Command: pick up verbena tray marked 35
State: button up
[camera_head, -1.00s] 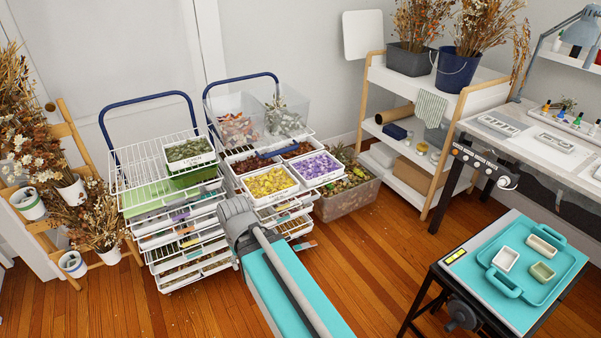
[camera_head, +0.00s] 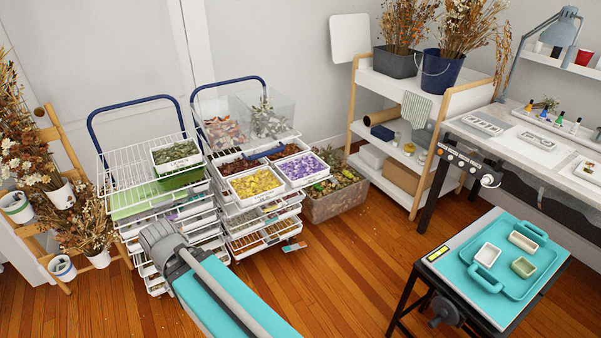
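No label reading 35 is legible, so I cannot tell which tray is the verbena one. A white tray of purple flowers (camera_head: 301,168) and a white tray of yellow flowers (camera_head: 255,184) sit side by side on top of the right wire drawer rack (camera_head: 263,239). A tray of green leaves (camera_head: 176,154) sits on the left wire rack (camera_head: 125,160). Several drawers below hold more material, partly hidden. My arm, with a grey joint and teal link, reaches in front of the racks. My gripper is not visible.
A clear bin of mixed dried flowers (camera_head: 335,197) stands on the floor right of the racks. A teal tray with small molds (camera_head: 516,268) lies on a black-legged table at right. A white shelf (camera_head: 408,150) stands behind. Wood floor between is open.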

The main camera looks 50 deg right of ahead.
aim_at(306, 168)
jog(key=z, duration=0.05)
jog(key=k, duration=0.6)
jog(key=z, duration=1.65)
jog(key=i, duration=1)
jog(key=u, duration=0.05)
